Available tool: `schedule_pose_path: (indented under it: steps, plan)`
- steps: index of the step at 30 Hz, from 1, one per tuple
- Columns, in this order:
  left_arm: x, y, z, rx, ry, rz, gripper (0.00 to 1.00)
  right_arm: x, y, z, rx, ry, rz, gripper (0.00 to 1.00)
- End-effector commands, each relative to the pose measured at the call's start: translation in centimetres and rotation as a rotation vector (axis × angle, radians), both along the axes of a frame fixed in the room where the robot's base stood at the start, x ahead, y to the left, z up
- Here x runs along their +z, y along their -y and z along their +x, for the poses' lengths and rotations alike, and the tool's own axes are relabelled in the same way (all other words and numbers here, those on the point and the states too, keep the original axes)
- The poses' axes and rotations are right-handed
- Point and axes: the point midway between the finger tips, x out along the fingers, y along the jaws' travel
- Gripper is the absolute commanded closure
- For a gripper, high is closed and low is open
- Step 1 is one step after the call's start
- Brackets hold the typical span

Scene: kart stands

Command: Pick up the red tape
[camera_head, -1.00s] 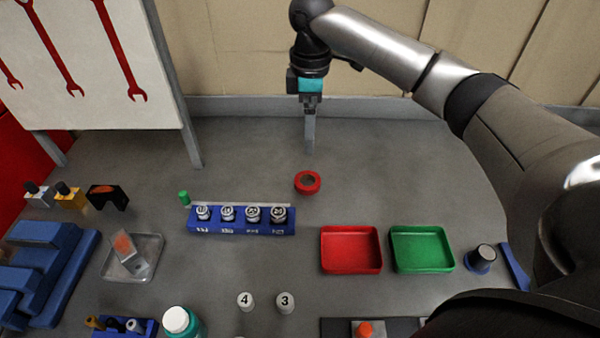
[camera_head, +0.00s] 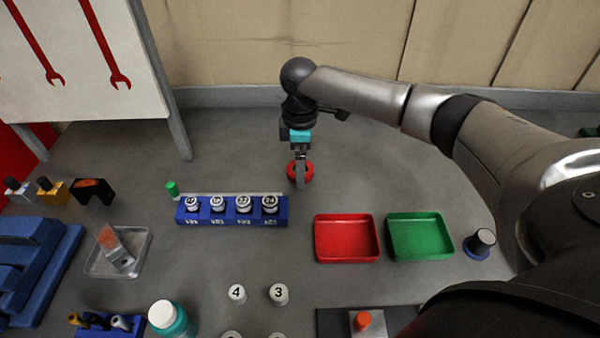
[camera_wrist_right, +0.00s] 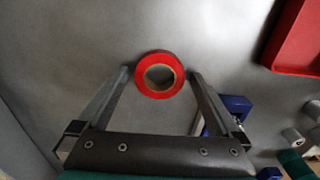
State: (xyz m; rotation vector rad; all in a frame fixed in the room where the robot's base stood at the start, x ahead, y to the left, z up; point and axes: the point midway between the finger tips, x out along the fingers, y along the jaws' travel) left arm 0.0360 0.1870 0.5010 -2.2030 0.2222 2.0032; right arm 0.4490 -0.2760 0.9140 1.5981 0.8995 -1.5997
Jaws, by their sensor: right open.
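The red tape (camera_head: 306,172) is a small ring roll lying flat on the grey table, behind the blue socket rack. It also shows in the right wrist view (camera_wrist_right: 139,74), near the fingertips. My right gripper (camera_head: 300,186) is over the tape, and a finger hides part of the ring in the head view. In the right wrist view my right gripper (camera_wrist_right: 158,76) is open, with one finger on each side of the tape and small gaps between. Whether the fingers touch the table is unclear. My left gripper is not in view.
A blue rack (camera_head: 230,219) with several sockets stands just in front of the tape. A red tray (camera_head: 346,257) and a green tray (camera_head: 420,255) lie to the front right. A white tool board (camera_head: 60,112) stands at the left. The table behind the rack is mostly clear.

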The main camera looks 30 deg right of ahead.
Motion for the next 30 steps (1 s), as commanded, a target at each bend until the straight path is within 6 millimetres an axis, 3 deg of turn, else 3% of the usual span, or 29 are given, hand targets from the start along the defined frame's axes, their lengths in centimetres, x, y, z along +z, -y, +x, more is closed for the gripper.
schedule_pose_path:
  steps: [7, 30]
  plan:
    - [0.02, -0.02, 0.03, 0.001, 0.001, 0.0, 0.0, -0.04, 0.01, 0.03, 0.0, 0.001, 0.0, 0.02]
    - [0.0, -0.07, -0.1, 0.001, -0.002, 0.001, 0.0, 0.01, 0.03, 0.04, -0.001, 0.001, -0.001, 0.89]
